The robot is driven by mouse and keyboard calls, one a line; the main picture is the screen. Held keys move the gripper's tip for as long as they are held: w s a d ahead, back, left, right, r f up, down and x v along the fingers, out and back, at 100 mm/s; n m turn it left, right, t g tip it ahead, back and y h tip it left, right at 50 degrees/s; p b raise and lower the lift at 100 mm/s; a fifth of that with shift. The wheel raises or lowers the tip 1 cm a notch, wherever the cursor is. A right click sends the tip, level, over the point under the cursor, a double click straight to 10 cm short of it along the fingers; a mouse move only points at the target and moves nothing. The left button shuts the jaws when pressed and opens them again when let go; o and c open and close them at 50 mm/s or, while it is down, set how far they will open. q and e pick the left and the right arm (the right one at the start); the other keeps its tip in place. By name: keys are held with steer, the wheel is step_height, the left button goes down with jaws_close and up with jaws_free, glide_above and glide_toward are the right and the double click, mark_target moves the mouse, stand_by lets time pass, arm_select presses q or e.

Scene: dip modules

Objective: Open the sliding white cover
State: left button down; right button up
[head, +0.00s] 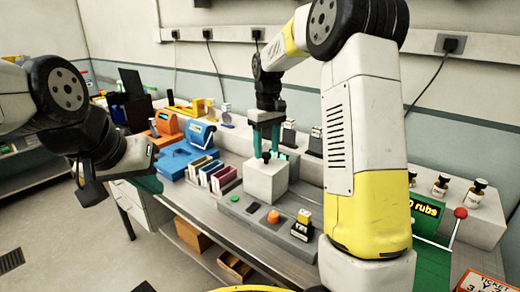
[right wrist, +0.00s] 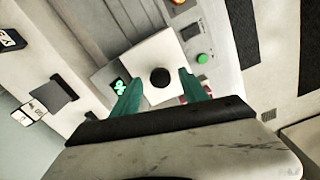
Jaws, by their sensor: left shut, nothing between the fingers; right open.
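The white cover (head: 266,182) is a box-shaped block with a black knob (head: 266,156) on top, standing on the grey console. It also shows in the right wrist view (right wrist: 150,55), with the knob (right wrist: 160,77) near the picture's middle. My right gripper (head: 267,146) is directly above the cover, with its teal fingers pointing down. In the right wrist view its open fingers lie on either side of the knob, with a gap on both sides. Whether the fingertips reach the knob's height is unclear. My left gripper (head: 92,188) hangs at the far left, away from the console, shut and empty.
The grey console (head: 235,206) carries a green button (head: 235,198), an orange button (head: 273,217) and a small yellow-and-black device (head: 302,225). Coloured card holders (head: 224,180) stand left of the cover. A green machine with a red-knobbed lever (head: 460,213) is at right.

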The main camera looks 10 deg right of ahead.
steer(key=shift+f, duration=0.55)
steer(key=shift+c, duration=0.4)
jaws_close()
steer(key=shift+r, duration=0.1)
stand_by(0.5)
